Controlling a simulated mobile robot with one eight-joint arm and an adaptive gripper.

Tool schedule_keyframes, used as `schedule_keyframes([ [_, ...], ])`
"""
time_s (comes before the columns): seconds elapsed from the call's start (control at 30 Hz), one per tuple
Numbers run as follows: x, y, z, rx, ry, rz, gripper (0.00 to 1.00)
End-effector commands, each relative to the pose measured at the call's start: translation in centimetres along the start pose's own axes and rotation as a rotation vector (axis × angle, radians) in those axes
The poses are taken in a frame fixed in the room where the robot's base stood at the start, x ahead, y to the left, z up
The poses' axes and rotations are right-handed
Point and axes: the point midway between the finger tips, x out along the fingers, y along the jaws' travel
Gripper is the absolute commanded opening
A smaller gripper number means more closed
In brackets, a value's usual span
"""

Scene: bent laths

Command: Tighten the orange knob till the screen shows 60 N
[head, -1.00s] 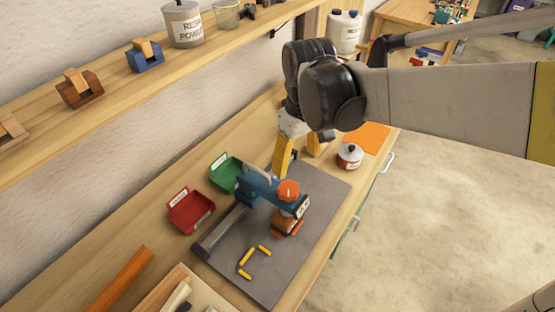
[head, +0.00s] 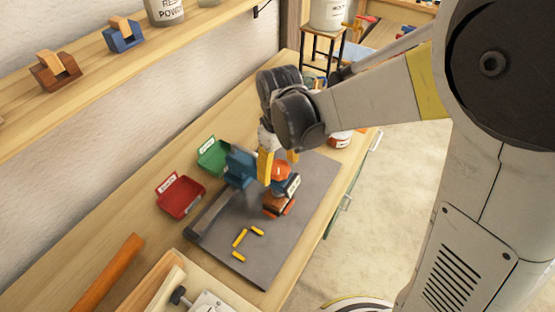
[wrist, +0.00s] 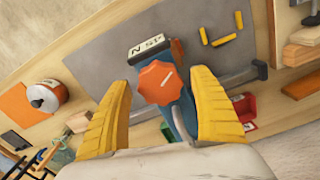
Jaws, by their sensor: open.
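The orange knob (head: 283,171) sits on top of a blue clamp (head: 241,167) standing on the grey mat. My gripper (head: 274,170) is over the knob with its yellow fingers apart. In the wrist view, the orange knob (wrist: 158,83) with a white mark lies between the open fingers of my gripper (wrist: 161,80), with a gap on each side. The small screen (wrist: 146,46) beside the knob appears upside down and seems to read 15 N. Bent brown and orange pieces (head: 277,205) are under the clamp head; my gripper partly hides the clamp.
Several yellow sticks (head: 239,238) lie on the grey mat (head: 290,240). A red bin (head: 180,196) and a green bin (head: 213,157) stand left of the clamp. A red and white pot (wrist: 46,95) stands near the mat. A wooden tray is at the front.

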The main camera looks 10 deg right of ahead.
Motion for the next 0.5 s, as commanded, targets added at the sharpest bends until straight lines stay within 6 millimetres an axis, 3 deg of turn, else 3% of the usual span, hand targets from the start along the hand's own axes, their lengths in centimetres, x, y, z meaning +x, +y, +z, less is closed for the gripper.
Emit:
schedule_keyframes([
  [0.2, -0.03, 0.01, -0.01, 0.000, 0.000, 0.000, 0.71],
  [0.37, -0.04, 0.01, -0.01, 0.000, 0.000, 0.000, 0.22],
  [0.5, -0.03, 0.01, -0.01, 0.007, 0.000, 0.000, 0.18],
])
